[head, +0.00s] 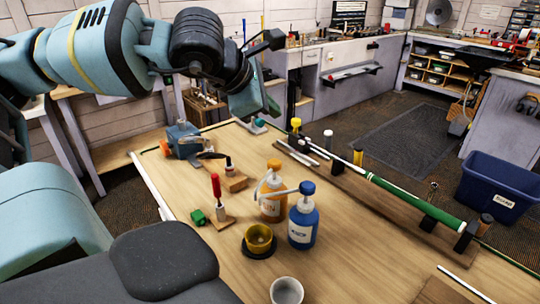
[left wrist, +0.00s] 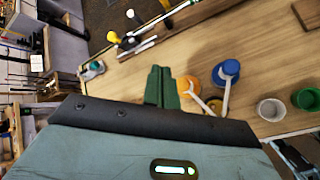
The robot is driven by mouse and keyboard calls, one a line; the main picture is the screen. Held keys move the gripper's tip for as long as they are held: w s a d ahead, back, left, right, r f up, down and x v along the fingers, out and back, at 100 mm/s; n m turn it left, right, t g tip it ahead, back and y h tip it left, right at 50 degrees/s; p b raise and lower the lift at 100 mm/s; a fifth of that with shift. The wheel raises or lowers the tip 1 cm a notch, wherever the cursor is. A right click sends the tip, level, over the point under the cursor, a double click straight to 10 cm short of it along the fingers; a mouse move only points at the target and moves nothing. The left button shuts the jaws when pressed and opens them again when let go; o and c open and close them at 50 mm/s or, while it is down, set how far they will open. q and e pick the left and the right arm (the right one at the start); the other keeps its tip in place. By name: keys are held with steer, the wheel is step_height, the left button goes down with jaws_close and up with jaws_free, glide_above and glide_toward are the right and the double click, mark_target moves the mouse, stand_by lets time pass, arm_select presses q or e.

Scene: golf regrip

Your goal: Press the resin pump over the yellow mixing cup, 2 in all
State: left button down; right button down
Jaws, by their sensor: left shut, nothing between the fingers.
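The yellow mixing cup (head: 258,236) stands upright on a dark round base on the wooden bench, just in front of two pump bottles. The orange bottle (head: 271,204) has a yellow-orange pump head and a pale nozzle. The blue bottle (head: 303,228) has a blue pump head and a pale nozzle pointing left. I cannot read which label is resin. Both bottles also show in the left wrist view, orange (left wrist: 190,92) and blue (left wrist: 228,72). My left gripper (head: 264,108) is shut and empty, raised above the bench behind the bottles, touching neither. My right gripper is out of view.
A white cup (head: 287,291) stands at the front, and a green cup (left wrist: 305,98) shows in the wrist view. A red-handled tool (head: 216,190) and green block (head: 198,217) lie left of the bottles. A green-gripped club (head: 414,198) lies in holders at right.

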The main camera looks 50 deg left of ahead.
arm_select(q)
steer(key=shift+f, duration=0.15)
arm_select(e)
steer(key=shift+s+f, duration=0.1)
arm_select(q)
steer(key=b, duration=0.1)
glide_above(270, 164)
step_height(270, 164, down, 8)
steer(key=shift+r, duration=0.1)
steer(key=shift+f, duration=0.45)
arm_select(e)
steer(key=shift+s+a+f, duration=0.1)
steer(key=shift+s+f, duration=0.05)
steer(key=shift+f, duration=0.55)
arm_select(q)
steer(key=shift+f, duration=0.15)
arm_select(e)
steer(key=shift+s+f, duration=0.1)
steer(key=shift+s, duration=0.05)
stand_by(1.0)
arm_select(q)
steer(key=shift+f+b, duration=0.3)
steer(key=shift+b, duration=0.1)
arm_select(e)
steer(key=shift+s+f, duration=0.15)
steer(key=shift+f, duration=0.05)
